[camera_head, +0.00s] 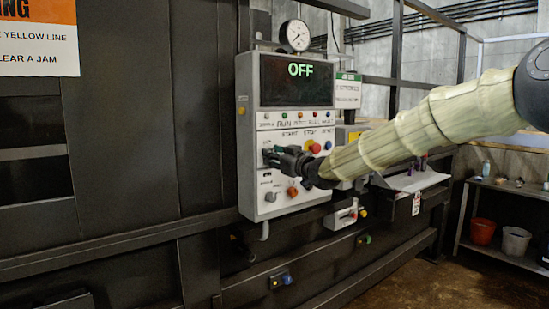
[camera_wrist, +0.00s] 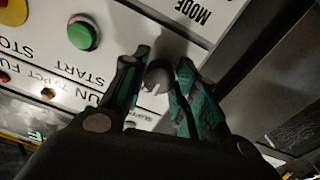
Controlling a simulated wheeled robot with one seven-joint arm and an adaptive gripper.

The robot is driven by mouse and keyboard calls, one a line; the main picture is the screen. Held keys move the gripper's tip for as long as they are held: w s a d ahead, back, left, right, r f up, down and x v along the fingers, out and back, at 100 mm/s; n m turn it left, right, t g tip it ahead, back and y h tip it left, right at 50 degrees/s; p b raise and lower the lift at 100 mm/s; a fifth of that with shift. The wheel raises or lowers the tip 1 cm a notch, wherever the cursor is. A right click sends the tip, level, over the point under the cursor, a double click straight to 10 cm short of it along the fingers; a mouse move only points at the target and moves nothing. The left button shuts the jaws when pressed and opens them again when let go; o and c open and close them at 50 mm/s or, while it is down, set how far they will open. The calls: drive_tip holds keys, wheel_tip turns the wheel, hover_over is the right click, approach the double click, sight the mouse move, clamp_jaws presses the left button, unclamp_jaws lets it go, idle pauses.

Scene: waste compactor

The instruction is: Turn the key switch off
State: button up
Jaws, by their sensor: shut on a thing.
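The grey control box (camera_head: 246,130) hangs on the dark machine, and its display (camera_head: 296,80) reads OFF in green. My gripper (camera_head: 270,155) reaches the left side of the panel from the right, its black fingers close to the face. In the wrist view my gripper (camera_wrist: 163,60) has its two dark-green-padded fingers shut on a small grey key switch (camera_wrist: 157,78) on the white panel. The head view hides this switch behind the fingers. I cannot read the switch's exact angle.
A green START button (camera_wrist: 83,35) is close to the fingers; a red button (camera_head: 315,148) is to their right. Below are a grey mode knob (camera_head: 270,196) and an orange knob (camera_head: 292,191). A pressure gauge (camera_head: 298,35) stands above the box.

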drive_tip(key=shift+f, duration=0.1)
drive_tip(key=o, duration=1)
drive_tip(key=v, duration=1.2)
